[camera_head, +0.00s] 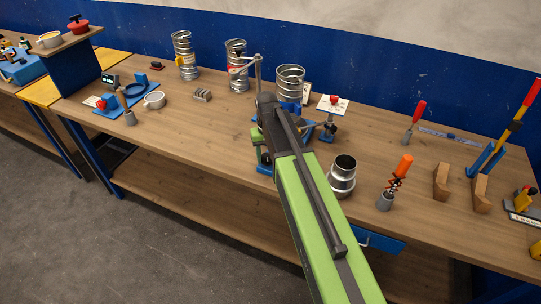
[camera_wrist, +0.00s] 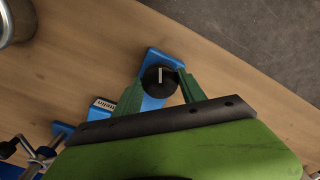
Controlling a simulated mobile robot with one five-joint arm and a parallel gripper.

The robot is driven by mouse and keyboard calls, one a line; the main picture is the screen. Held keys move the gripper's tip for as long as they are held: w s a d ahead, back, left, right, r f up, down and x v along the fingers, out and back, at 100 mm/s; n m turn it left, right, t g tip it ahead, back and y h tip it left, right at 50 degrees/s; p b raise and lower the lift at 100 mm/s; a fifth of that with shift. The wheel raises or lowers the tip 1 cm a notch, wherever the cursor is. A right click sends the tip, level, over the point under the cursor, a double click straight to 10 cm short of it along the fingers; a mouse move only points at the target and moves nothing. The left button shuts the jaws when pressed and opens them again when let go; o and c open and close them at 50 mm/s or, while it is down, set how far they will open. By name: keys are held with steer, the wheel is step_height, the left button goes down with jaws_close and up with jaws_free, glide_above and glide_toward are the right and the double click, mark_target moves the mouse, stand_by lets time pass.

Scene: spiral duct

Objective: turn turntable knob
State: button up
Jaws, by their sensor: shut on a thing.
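The turntable knob (camera_wrist: 160,81) is a round black knob with a pale pointer line. In the wrist view it sits on a blue mount (camera_wrist: 152,60) between the two green fingers of my gripper (camera_wrist: 159,85). The fingers are shut on the knob from both sides. A small label (camera_wrist: 104,106) is beside the left finger. In the head view my gripper (camera_head: 264,145) reaches down at the front of the blue turntable stand, and my arm hides the knob. A spiral duct piece (camera_head: 290,83) stands upright behind my arm.
Two more spiral ducts (camera_head: 185,56) (camera_head: 237,66) stand at the back of the wooden bench (camera_head: 220,120). A metal collar (camera_head: 342,176) stands right of my arm, with an orange-handled tool (camera_head: 396,180) beyond it. A blue clamp fixture (camera_head: 124,98) is at left.

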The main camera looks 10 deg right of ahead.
mark_target(268, 157)
steer(key=n, duration=0.7)
steer(key=shift+s, duration=0.1)
steer(key=n, duration=0.6)
steer(key=shift+n, duration=0.5)
steer(key=o, duration=1.4)
steer(key=shift+r, duration=0.15)
step_height(268, 157, up, 17)
steer(key=p, duration=1.7)
steer(key=shift+r+p, duration=0.15)
steer(key=shift+p, duration=0.15)
